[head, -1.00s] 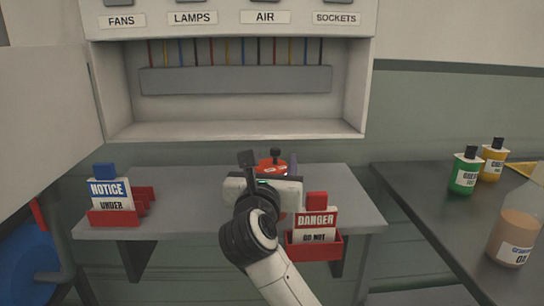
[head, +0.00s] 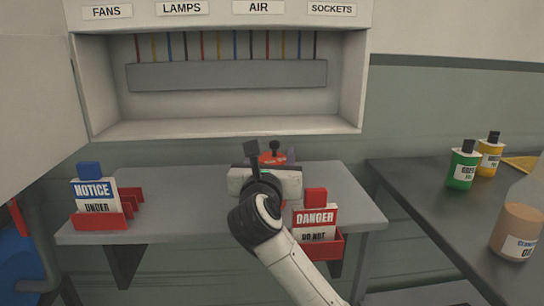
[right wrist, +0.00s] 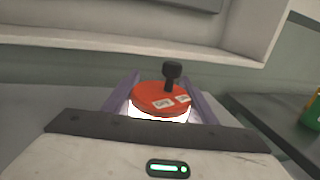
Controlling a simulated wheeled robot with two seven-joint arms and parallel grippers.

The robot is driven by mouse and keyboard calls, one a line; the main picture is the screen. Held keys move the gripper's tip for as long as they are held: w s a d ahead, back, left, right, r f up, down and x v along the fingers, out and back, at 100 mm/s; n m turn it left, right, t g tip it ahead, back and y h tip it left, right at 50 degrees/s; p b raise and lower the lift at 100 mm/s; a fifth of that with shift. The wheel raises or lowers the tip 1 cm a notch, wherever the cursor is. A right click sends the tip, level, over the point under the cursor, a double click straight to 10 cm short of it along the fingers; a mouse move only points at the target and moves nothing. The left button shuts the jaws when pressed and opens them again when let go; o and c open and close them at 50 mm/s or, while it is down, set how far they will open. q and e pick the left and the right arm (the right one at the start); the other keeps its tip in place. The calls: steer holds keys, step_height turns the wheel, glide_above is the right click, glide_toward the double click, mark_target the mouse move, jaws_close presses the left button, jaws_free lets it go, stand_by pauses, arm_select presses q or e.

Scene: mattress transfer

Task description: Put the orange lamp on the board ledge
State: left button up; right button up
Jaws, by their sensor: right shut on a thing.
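The orange lamp (head: 271,160) is a flat red-orange disc with a black knob on top. In the right wrist view the lamp (right wrist: 160,97) sits upright, with white labels on its top and a bright glow beneath. My right gripper (head: 278,160) is shut on it, one purple finger on each side, as the right wrist view (right wrist: 161,84) shows. The board ledge (head: 230,129) is the pale bottom lip of the open wall cabinet, behind and slightly above the lamp in the picture. The lamp is apart from it. My left gripper is not in view.
Red holders with a NOTICE sign (head: 94,194) and a DANGER sign (head: 316,218) stand on the grey shelf (head: 170,187). The cabinet door (head: 35,110) is open at left. Bottles, including a green one (head: 463,168), stand on the right table. The ledge looks clear.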

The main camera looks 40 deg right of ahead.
steer(key=o, duration=1.4)
